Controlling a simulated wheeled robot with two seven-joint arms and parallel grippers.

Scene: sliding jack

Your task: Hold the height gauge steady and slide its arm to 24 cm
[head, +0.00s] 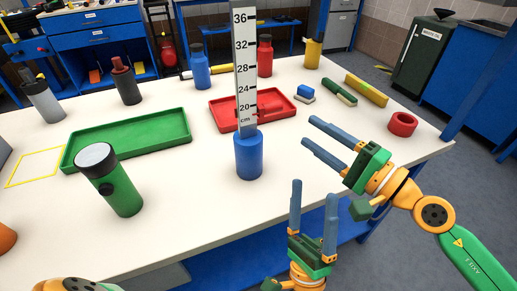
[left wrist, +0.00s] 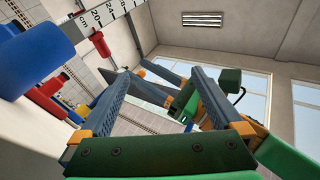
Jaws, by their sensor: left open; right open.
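The height gauge has a blue round base (head: 249,157) and an upright white scale (head: 246,67) marked in cm. It stands upright near the table's front edge. Its base (left wrist: 32,58) and scale also show tilted in the left wrist view. A red part (left wrist: 127,5) shows beside the scale there; I cannot tell clearly what it is. In the head view the gauge's arm is hard to pick out against the red tray. My left gripper (head: 313,190) is open and empty, lower right of the base. My right gripper (head: 309,130) is open, right of the gauge, apart from it.
A red tray (head: 222,116) lies behind the gauge, a green tray (head: 170,141) to its left. A dark green flashlight-like cylinder (head: 118,186) stands at front left. A red ring (head: 402,124) lies at right. The white table (head: 200,215) is clear around the base.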

